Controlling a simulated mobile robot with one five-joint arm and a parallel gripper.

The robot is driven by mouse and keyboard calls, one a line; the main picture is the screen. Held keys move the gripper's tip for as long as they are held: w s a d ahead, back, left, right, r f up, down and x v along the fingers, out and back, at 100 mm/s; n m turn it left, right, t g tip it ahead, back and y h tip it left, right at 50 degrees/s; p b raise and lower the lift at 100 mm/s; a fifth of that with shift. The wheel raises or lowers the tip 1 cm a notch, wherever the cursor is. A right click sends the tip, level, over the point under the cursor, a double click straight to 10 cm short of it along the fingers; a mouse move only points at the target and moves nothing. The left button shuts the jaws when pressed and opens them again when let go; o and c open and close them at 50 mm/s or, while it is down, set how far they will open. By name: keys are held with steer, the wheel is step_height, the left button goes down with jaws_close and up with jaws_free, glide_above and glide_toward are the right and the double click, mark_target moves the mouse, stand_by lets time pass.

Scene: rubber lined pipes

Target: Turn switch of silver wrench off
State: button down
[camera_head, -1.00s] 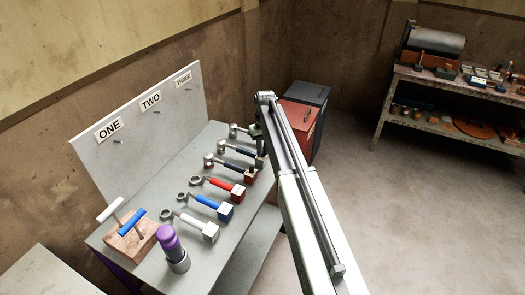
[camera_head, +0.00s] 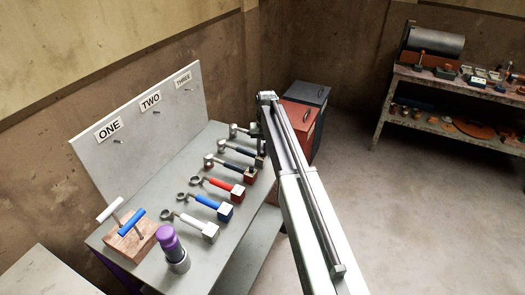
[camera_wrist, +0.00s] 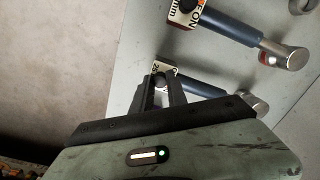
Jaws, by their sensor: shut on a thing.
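In the wrist view my gripper (camera_wrist: 160,82) is shut at the white end block (camera_wrist: 167,68) of a wrench with a grey-blue handle (camera_wrist: 200,88). A small dark switch piece sits between the fingertips; its setting is hard to read. My gripper body covers part of this wrench. In the head view a wrench with a silver head (camera_head: 234,130) lies farthest back in the row on the table, and my arm hides its block end. My gripper is mostly hidden there too.
A second wrench (camera_wrist: 232,26) with an ON label lies beside it. On the table (camera_head: 150,200) are a red wrench (camera_head: 218,184), a blue wrench (camera_head: 207,201), a white wrench (camera_head: 190,219) and a purple-topped cylinder (camera_head: 170,245). Red and grey cabinets (camera_head: 300,110) stand behind my arm.

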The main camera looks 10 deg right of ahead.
mark_target(263, 152)
steer(key=c, duration=1.3)
jaws_free()
steer(key=shift+r, duration=0.1)
steer(key=r+p, duration=0.8)
steer(key=shift+w+d, duration=0.1)
steer(key=shift+d, duration=0.2)
steer(key=shift+f, duration=0.2)
steer(key=shift+a, duration=0.25)
steer(key=s, duration=2.8)
steer(key=shift+a+n+h, duration=0.25)
steer(key=shift+n+h, duration=0.15)
